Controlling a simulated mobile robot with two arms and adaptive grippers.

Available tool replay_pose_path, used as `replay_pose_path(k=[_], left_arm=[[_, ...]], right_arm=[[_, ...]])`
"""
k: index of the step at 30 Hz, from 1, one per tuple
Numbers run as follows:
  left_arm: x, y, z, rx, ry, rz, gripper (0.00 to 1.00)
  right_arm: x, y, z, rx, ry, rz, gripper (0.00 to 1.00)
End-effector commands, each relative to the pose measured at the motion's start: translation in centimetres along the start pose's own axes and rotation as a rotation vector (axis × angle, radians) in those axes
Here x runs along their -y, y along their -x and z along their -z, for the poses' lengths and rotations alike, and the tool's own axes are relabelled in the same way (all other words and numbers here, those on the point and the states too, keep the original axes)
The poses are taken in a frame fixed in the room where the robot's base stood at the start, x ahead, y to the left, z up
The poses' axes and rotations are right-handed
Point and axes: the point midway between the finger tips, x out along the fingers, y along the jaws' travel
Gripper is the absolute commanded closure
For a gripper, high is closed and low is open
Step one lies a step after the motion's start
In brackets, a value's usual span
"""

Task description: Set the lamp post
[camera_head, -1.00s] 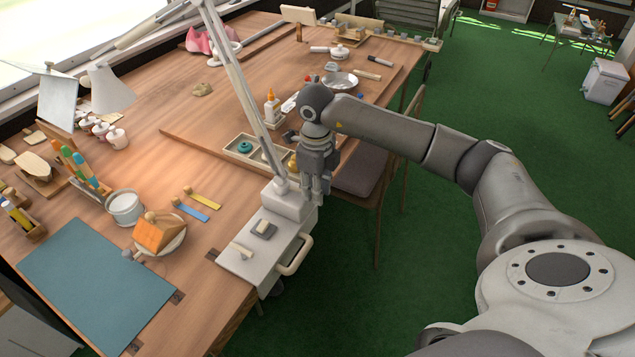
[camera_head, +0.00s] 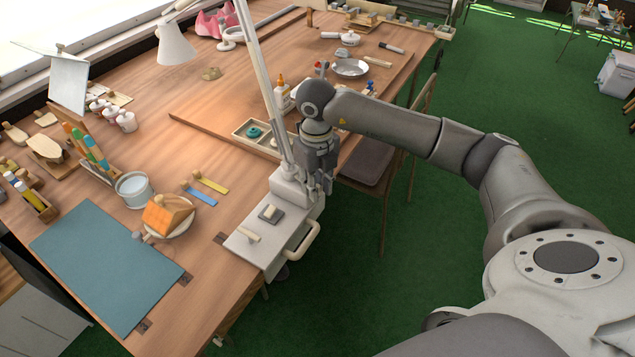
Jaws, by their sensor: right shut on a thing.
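The pale lamp post (camera_head: 262,78) rises from a white block (camera_head: 290,190) at the desk's right edge and leans to the left. Its white lampshade (camera_head: 175,45) hangs over the far left of the desk. My right gripper (camera_head: 322,186) points down right beside the foot of the post and is shut on the lamp post. Its fingers hide part of the contact there. My left gripper is not in view.

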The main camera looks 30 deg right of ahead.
Motion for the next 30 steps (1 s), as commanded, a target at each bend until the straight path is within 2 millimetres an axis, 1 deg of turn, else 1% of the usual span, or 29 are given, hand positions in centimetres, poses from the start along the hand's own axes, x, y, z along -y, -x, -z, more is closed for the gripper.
replay_pose_path(k=[5,6,11,12,20,23,26,30], left_arm=[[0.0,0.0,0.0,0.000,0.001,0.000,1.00],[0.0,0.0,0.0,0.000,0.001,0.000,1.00],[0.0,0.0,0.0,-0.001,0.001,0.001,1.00],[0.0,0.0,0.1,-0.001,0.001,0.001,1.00],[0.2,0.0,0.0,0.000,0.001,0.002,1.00],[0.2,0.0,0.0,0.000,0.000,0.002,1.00],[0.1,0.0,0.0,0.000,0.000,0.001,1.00],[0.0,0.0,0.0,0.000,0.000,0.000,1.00]], right_arm=[[0.0,0.0,0.0,0.000,0.001,0.000,1.00],[0.0,0.0,0.0,0.000,0.001,-0.001,0.76],[0.0,0.0,0.0,0.000,0.002,0.000,0.55],[0.0,0.0,0.0,0.000,0.002,0.000,0.54],[0.0,0.1,0.0,0.001,0.001,0.000,0.54],[0.0,0.6,-0.1,0.003,0.001,-0.001,0.54],[0.0,1.9,-0.2,0.005,0.001,0.000,0.54],[0.0,4.8,-0.2,0.007,0.002,0.000,0.54]])
